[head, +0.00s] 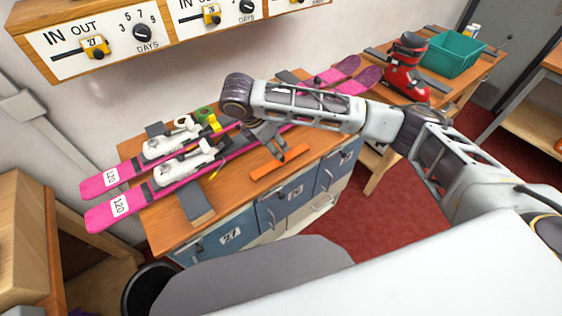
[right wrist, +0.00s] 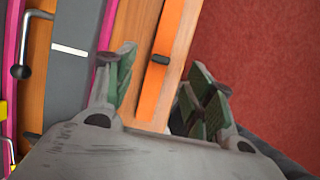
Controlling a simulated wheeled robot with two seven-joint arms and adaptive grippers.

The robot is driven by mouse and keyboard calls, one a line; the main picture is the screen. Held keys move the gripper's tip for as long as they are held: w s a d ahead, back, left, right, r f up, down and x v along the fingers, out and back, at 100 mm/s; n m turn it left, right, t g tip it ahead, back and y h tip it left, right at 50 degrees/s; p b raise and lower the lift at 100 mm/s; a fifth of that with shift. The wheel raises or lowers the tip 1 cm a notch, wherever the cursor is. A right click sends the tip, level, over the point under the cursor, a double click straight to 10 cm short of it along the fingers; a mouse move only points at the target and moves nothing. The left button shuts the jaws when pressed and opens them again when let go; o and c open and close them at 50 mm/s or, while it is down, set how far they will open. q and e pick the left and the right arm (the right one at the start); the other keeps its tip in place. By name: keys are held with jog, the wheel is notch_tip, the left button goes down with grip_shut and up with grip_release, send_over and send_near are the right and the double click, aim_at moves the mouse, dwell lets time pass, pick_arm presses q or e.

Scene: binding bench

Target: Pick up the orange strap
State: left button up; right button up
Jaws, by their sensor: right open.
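The orange strap (head: 279,170) lies flat near the front edge of the wooden bench top (head: 165,222). In the right wrist view the strap (right wrist: 178,50) runs lengthwise between my open fingers, with a dark mark on it. My right gripper (head: 284,154) is open just above and behind the strap in the head view. Its fingertips (right wrist: 160,80) show on either side of the strap in the wrist view. I cannot tell whether they touch the bench. My left gripper is not in view.
Pink skis (head: 105,211) with white bindings (head: 190,162) lie along the bench behind the strap. A grey strip (head: 195,203) lies to the left. Drawers (head: 228,238) are below the front edge. A red boot (head: 406,72) and green crate (head: 452,54) stand on another table.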

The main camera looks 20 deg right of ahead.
aim_at(281, 159)
jog(key=shift+x, duration=1.15)
jog(key=shift+f, duration=0.1)
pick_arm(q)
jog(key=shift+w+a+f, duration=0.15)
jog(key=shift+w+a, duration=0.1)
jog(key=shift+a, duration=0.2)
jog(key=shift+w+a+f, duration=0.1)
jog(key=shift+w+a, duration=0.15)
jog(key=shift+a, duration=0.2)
pick_arm(e)
jog(key=shift+d+f, duration=0.1)
